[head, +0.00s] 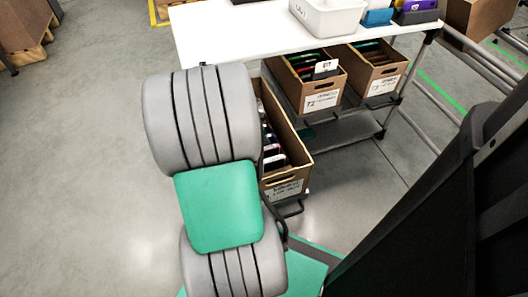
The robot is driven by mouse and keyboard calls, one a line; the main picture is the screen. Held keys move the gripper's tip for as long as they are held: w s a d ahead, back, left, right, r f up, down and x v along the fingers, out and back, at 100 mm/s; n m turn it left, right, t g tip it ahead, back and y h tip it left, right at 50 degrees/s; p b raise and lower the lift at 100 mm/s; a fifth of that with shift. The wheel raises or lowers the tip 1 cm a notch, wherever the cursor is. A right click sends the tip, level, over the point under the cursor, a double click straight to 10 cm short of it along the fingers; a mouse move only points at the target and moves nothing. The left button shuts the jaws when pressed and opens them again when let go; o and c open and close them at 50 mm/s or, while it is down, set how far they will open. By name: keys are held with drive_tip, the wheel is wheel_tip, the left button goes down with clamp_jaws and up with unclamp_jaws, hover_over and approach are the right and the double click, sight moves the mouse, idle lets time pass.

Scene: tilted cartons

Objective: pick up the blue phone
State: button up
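I cannot make out a blue phone in the head view. Three tilted cardboard cartons hold upright, thin phone-like items. The left carton (297,150) stands nearest and is partly hidden behind my grey and green arm links. Its visible items look dark, white and pinkish. The middle carton (322,102), labelled T2, holds dark items with red and green edges and a white card. The right carton (384,86), labelled T3, holds dark items with reddish edges. My gripper is not in view, so its distance to the cartons cannot be told.
A white table (225,35) stands above and behind the cartons, with a white bin (328,18), a blue bin (378,17) and a dark bin with a purple item. A metal rail frame (425,125) runs at the right.

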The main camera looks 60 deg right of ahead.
clamp_jaws()
drive_tip(key=shift+r, duration=0.1)
